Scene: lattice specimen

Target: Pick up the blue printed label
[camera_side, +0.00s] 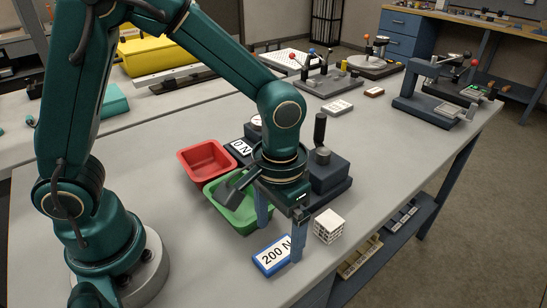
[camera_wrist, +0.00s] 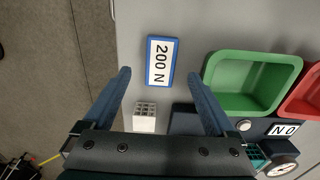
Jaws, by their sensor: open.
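The blue printed label (camera_side: 270,265) is a flat blue-edged block with a white face reading "200 N". It lies on the grey table near the front edge. In the wrist view the label (camera_wrist: 149,62) is upper centre, with its far part beyond my fingertips. My gripper (camera_side: 280,245) points down, open and empty, with its two fingers spread. One finger overlaps the label's right end in the side view; I cannot tell whether they touch. In the wrist view my gripper (camera_wrist: 159,76) has one finger on each side of the label's near end.
A white lattice cube (camera_side: 329,226) stands just right of the label. A green bin (camera_side: 240,230) and a red bin (camera_side: 205,158) sit behind it. A dark press-like device (camera_side: 330,173) and a "0 N" plate (camera_side: 241,148) are close by. The table edge is near.

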